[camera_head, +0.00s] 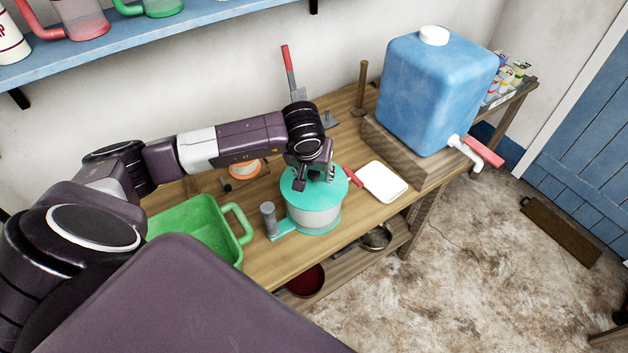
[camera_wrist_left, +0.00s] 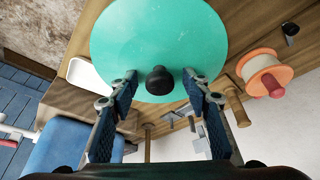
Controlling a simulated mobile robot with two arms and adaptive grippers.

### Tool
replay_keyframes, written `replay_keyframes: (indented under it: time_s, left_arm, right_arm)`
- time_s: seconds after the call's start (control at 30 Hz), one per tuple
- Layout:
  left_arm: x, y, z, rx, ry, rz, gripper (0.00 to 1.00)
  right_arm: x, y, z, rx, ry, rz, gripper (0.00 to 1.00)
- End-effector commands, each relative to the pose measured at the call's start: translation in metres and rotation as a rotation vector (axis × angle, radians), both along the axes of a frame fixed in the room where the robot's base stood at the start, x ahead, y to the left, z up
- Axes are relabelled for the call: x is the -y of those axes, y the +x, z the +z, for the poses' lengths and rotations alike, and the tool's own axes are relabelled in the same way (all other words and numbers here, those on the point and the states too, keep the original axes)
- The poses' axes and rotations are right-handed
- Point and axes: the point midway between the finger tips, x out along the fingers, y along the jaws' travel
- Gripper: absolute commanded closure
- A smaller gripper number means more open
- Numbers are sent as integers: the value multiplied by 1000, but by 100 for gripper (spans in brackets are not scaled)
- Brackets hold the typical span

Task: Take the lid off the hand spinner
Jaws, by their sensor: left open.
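The hand spinner (camera_head: 313,217) stands upright on the wooden table, a pale drum on a teal base with a grey post at its left. Its teal lid (camera_head: 299,195) lies on top of the drum. My left gripper (camera_head: 315,184) is above the lid, pointing down. In the wrist view the left gripper (camera_wrist_left: 160,85) is open, one finger on each side of the knob with gaps between. My right gripper is not in view.
A green bin (camera_head: 192,214) is left of the spinner and a white tray (camera_head: 384,181) is right of it. A blue water tank (camera_head: 436,90) stands at the table's right. An orange spool (camera_head: 245,168) and an upright red-handled lever (camera_head: 289,69) are behind.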

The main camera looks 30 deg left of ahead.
Motion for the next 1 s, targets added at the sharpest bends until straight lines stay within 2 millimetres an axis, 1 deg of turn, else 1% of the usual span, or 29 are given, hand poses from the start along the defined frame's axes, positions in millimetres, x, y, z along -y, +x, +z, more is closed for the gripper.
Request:
replay_keyframes:
  time_s: [0.07,0.4,0.47,0.77,0.87,0.97,1.0]
  left_arm:
    - [0,0,0,0,0,0,57]
    - [0,0,1,0,0,1,94]
    - [0,0,1,0,0,1,100]
    - [0,1,3,2,0,1,100]
    - [0,1,8,2,-1,1,100]
    - [-1,2,18,6,-1,2,100]
    - [0,2,24,6,-1,1,100]
  right_arm:
    - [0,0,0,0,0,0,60]
    - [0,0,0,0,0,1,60]
    - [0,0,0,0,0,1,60]
    - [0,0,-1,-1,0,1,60]
    - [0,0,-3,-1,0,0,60]
    - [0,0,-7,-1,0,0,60]
    - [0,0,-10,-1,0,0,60]
